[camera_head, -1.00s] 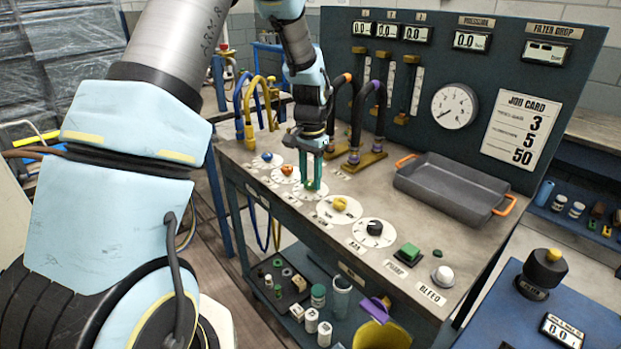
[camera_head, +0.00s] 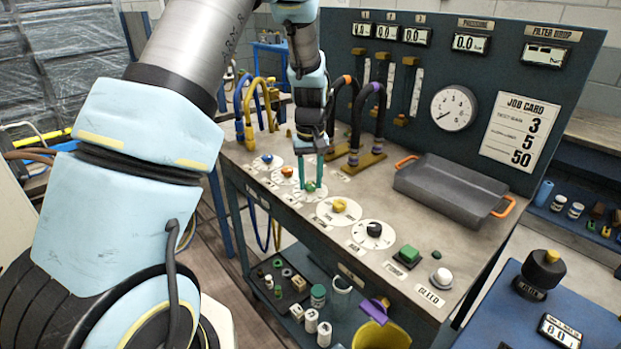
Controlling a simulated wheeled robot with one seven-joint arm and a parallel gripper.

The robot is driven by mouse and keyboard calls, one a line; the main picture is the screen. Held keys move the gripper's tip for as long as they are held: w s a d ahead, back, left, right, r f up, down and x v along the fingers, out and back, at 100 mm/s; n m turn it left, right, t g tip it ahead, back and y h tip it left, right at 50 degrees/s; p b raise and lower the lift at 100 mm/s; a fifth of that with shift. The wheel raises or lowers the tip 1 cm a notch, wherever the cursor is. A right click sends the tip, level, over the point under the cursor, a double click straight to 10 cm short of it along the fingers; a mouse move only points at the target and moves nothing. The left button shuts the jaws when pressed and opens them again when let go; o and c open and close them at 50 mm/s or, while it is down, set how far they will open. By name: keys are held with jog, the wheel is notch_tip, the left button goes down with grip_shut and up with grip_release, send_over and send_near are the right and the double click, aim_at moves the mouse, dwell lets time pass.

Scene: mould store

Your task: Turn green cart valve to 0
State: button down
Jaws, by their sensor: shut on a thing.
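The green cart valve (camera_head: 310,186) is a small knob on a white round dial (camera_head: 294,193) on the cart's worktop, in the middle of the row of dials. My gripper (camera_head: 311,180) points down over it, with one teal finger on each side. It is shut on the green knob. The dial's marks are too small to read, so I cannot tell the knob's setting.
Blue (camera_head: 267,157) and orange (camera_head: 288,171) knobs lie farther back; yellow (camera_head: 340,205) and black (camera_head: 374,229) knobs are nearer. Hoses (camera_head: 381,113) stand upright close behind my gripper. A grey tray (camera_head: 450,190) sits at the right.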

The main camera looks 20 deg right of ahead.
aim_at(310, 184)
jog(key=shift+n, duration=0.5)
jog(key=shift+c, duration=2.3)
grip_release()
jog(key=shift+r, duration=0.1)
notch_tip(310, 184, up, 11)
jog(key=b, duration=0.2)
jog(key=shift+f, duration=0.2)
jog(key=shift+a, duration=0.1)
jog(key=s+a+f, duration=0.1)
jog(key=s+a, duration=0.3)
jog(key=a, duration=0.4)
jog(key=s+a+f+t, duration=0.1)
jog(key=s+a, duration=0.4)
jog(key=a, duration=0.4)
jog(key=s+a+f+m, duration=0.1)
jog(key=s+a, duration=0.3)
jog(key=a, duration=0.4)
jog(key=shift+s+a+t, duration=0.15)
jog(key=shift+a+t, duration=0.05)
jog(key=shift+t, duration=0.1)
